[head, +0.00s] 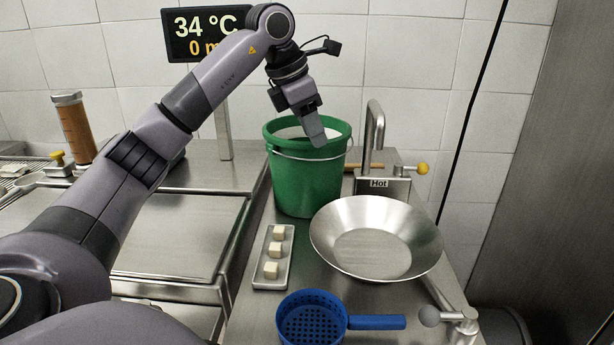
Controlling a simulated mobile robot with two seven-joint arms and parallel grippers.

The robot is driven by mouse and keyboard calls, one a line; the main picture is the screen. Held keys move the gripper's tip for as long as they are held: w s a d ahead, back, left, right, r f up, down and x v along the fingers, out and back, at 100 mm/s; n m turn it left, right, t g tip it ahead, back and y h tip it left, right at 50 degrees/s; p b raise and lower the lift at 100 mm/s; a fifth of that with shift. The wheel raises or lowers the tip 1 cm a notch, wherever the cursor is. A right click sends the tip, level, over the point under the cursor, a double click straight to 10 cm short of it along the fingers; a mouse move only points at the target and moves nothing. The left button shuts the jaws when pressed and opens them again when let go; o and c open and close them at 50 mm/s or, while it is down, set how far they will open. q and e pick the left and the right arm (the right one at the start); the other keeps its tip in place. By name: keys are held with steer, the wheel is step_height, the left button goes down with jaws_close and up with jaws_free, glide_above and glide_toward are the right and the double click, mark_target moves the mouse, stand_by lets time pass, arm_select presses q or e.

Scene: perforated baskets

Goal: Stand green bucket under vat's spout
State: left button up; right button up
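The green bucket (305,185) stands upright on the steel counter, behind the wide metal bowl. Its wire handle lies along the front just below the rim, and something pale shows inside. My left gripper (316,135) points down at the bucket's rim from above. Its fingers overlap the rim and mouth in the head view; I cannot tell whether they are apart or closed on the rim. My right gripper is out of view.
A metal bowl (375,243), a blue perforated basket (312,322) and a tray (262,278) of white cubes crowd the counter. A tap labelled Hot (374,130) stands right of the bucket. A ball-handled valve (455,318) is at lower right. A display (196,32) hangs behind.

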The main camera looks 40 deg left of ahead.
arm_select(q)
glide_above(329, 179)
steer(key=s, duration=0.2)
steer(key=f, duration=0.4)
steer(key=a+f, duration=0.1)
steer(key=f, duration=0.1)
steer(key=shift+f+b, duration=0.1)
steer(key=shift+b, duration=0.3)
steer(key=shift+w+d+f, duration=0.1)
steer(key=shift+w+f, duration=0.1)
steer(key=shift+f, duration=0.15)
jaws_close()
steer(key=shift+r, duration=0.1)
